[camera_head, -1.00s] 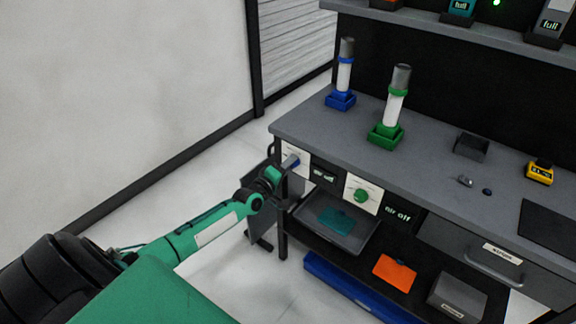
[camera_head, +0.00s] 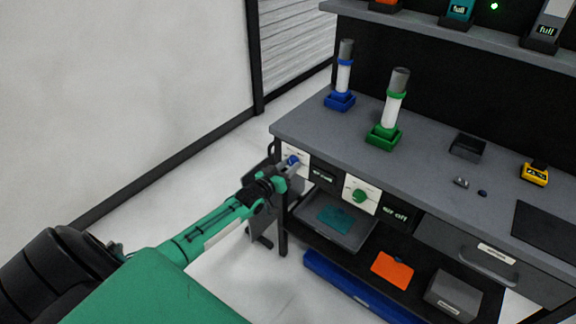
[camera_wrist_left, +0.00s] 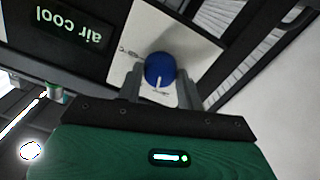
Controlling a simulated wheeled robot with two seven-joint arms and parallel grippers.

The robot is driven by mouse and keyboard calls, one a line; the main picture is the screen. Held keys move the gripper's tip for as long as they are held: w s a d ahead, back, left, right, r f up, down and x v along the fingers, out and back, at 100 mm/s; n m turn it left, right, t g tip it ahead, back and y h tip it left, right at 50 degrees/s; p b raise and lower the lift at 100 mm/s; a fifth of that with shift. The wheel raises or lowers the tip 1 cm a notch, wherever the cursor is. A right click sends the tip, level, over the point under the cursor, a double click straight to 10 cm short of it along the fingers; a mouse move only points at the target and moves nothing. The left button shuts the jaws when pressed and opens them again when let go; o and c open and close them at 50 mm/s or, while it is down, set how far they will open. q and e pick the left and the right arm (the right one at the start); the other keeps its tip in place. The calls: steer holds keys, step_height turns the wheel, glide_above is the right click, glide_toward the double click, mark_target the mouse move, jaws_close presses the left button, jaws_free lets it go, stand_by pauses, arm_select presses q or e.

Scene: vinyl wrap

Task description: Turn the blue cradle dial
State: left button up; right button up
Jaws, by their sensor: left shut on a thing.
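The blue dial (camera_head: 293,160) is on a white plate at the left end of the bench front. In the left wrist view the blue dial (camera_wrist_left: 160,69) sits between the two fingers, with a white pointer line toward the gripper. My left gripper (camera_head: 291,168) is at the dial, its fingers (camera_wrist_left: 159,85) closed on its sides. A display beside it reads "air cool" (camera_wrist_left: 68,25) upside down in the wrist view. Above on the bench, a blue cradle (camera_head: 340,101) holds an upright white tube with a grey top. My right gripper is not in view.
A green dial (camera_head: 359,196) on a white plate is to the right, beside a display reading "air off" (camera_head: 397,214). A green cradle (camera_head: 384,137) with a tube stands on the bench. A grey tray (camera_head: 336,225) and an orange card (camera_head: 392,269) lie below.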

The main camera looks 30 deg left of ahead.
arm_select(q)
steer(key=m, duration=0.2)
steer(key=shift+m, duration=0.4)
steer(key=m, duration=0.5)
steer(key=shift+p, duration=0.3)
steer(key=shift+m, duration=0.7)
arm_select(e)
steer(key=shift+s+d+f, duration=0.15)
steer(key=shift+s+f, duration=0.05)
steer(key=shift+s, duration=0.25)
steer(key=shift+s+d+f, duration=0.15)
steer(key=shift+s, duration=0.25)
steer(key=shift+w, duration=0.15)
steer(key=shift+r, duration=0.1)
arm_select(q)
steer(key=o, duration=1)
steer(key=shift+s, duration=0.1)
steer(key=s+a, duration=0.1)
steer(key=s, duration=1.2)
steer(key=shift+s+b, duration=0.3)
steer(key=shift+s, duration=0.05)
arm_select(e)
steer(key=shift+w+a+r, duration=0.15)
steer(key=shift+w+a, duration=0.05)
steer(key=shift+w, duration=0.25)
